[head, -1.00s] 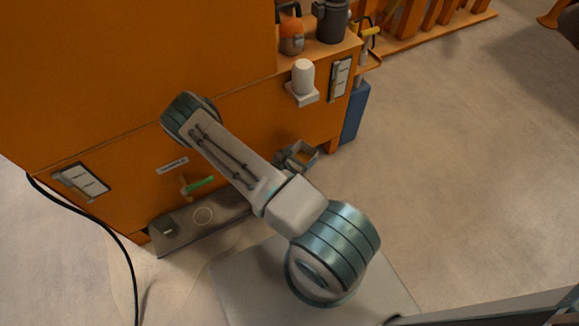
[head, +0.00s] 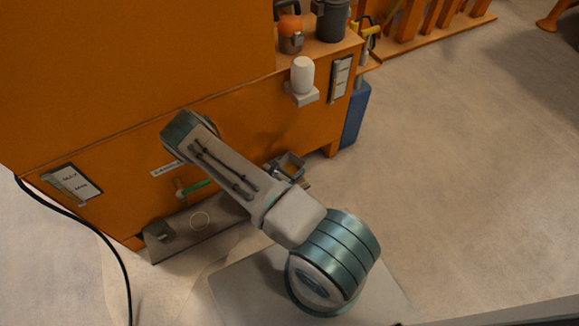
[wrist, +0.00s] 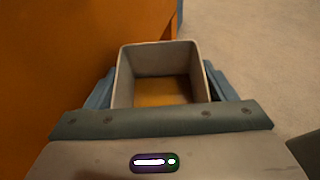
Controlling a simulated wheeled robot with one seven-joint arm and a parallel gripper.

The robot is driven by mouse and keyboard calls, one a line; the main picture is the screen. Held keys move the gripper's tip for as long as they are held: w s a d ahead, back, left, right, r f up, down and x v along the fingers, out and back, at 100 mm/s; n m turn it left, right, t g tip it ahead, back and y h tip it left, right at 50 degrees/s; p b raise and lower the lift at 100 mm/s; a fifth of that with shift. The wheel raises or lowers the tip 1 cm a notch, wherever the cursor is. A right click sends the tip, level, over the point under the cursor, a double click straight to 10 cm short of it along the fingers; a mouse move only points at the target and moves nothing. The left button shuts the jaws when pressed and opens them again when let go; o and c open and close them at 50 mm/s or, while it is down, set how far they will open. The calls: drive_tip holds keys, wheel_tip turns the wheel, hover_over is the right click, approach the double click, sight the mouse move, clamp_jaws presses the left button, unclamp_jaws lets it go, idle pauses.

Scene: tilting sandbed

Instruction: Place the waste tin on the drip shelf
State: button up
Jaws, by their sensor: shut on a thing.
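The waste tin is a grey, square, open-topped tin (wrist: 124,80) held between the blue fingers of my gripper (wrist: 161,88) in the wrist view. Its inside shows an orange-brown floor. In the head view the tin (head: 291,163) is partly hidden behind my arm, close to the orange cabinet front. The drip shelf (head: 180,240) appears to be the low grey ledge at the cabinet's foot, left of my arm. It bears a pale ring mark and a small dark block at its left end. The tin is to the right of the ring, apart from it.
A green-handled tap (head: 195,187) sticks out of the cabinet above the ledge. A white cup-like item (head: 302,74) sits on a small bracket to the upper right. A blue container (head: 355,115) stands beside the cabinet. A black cable (head: 110,240) hangs at the left. Open floor lies right.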

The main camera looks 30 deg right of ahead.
drive_tip(key=o, duration=0.9)
drive_tip(key=shift+c, duration=0.2)
